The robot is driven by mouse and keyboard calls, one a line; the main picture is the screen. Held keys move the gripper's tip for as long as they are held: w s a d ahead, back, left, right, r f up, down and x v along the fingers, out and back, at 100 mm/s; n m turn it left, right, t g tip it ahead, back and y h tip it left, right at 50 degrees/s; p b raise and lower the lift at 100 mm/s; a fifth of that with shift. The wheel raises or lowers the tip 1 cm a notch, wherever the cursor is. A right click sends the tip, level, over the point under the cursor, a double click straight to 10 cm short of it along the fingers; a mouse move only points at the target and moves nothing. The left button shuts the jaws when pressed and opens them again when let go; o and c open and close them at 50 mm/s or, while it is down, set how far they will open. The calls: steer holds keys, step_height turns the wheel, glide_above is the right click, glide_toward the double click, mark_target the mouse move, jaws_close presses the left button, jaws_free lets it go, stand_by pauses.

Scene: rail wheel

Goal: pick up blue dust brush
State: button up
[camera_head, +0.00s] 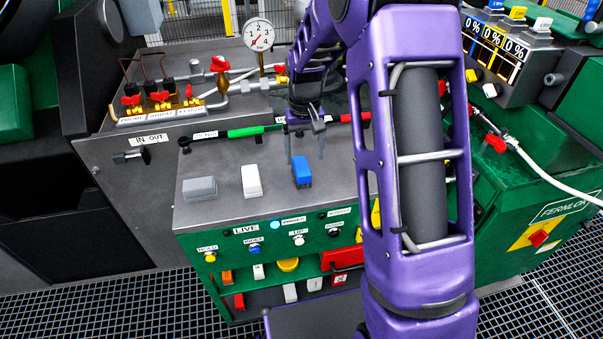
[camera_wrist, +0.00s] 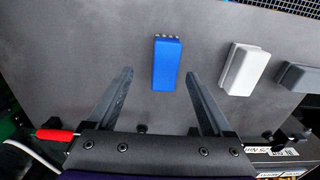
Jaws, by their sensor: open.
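The blue dust brush (camera_head: 301,172) lies on the grey metal top of the green console, the rightmost of three similar blocks in the head view. In the wrist view the blue brush (camera_wrist: 167,64) sits beyond the fingertips, roughly in line with the gap between them, with a row of small pale tips at its far end. My gripper (camera_head: 305,157) is open and empty, above the console just behind the brush. In the wrist view its two fingers (camera_wrist: 158,78) are spread apart and do not touch the brush.
A white block (camera_head: 251,181) and a grey block (camera_head: 199,188) lie left of the brush. A green-handled tool (camera_head: 245,131) and a red handle (camera_head: 354,117) lie along the console's back edge. A pressure gauge (camera_head: 258,34) and valves stand behind. Bare metal surrounds the brush.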

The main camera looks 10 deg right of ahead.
mark_target(301, 164)
steer(key=shift+w+a+f+b, duration=0.1)
steer(key=shift+a+f+b, duration=0.1)
steer(key=shift+f, duration=1.15)
steer(key=shift+w+a+f+b, duration=0.1)
steer(key=shift+a+f+b, duration=0.1)
steer(key=shift+f, duration=1.15)
jaws_close()
step_height(301, 164, up, 10)
steer(key=shift+r+p, duration=0.1)
steer(key=shift+p, duration=0.65)
